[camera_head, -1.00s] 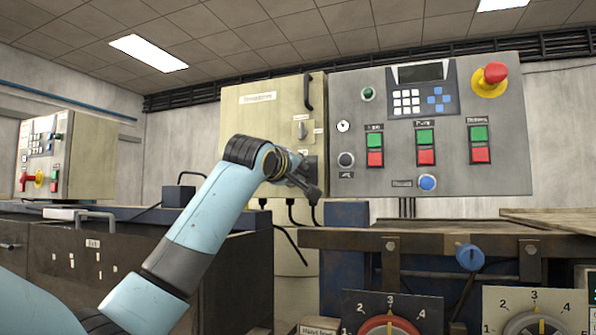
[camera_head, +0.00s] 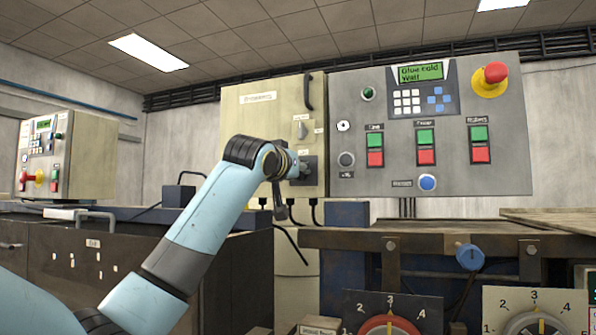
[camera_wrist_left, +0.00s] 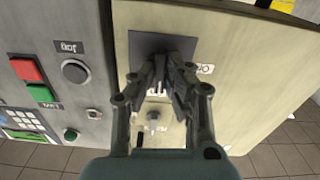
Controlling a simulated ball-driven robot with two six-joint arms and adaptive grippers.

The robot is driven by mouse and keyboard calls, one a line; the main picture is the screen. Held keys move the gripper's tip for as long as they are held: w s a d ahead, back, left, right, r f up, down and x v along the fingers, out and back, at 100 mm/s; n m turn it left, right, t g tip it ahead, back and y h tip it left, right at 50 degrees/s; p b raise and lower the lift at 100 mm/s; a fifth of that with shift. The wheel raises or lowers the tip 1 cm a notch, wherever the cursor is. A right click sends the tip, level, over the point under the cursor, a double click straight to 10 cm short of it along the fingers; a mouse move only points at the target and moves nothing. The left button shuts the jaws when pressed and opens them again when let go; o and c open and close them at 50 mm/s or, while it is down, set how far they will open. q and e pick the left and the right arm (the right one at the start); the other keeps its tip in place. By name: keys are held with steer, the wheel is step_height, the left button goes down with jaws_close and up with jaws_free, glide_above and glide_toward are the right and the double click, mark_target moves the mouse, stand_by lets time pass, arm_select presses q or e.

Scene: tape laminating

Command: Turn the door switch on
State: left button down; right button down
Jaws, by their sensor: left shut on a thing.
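The door switch sits on a dark square plate (camera_head: 309,168) on the cream cabinet door (camera_head: 262,118). My left gripper (camera_head: 290,167) is at this plate, in front of the switch. In the left wrist view the fingers (camera_wrist_left: 172,72) are closed together on the switch handle, in front of the dark plate (camera_wrist_left: 150,45). The fingers hide most of the handle. A smaller grey knob (camera_head: 302,130) is higher on the door. My right gripper is in neither view.
The grey control panel (camera_head: 385,120) stands right of the door, with a lit green display (camera_head: 420,73), buttons and a red emergency knob (camera_head: 495,72). A black door handle (camera_head: 308,92) juts out above. Cables hang below the door.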

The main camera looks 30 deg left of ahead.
arm_select(q)
steer(key=shift+f+m, duration=0.1)
steer(key=shift+m, duration=0.3)
steer(key=c, duration=1.4)
jaws_free()
steer(key=v, duration=1.2)
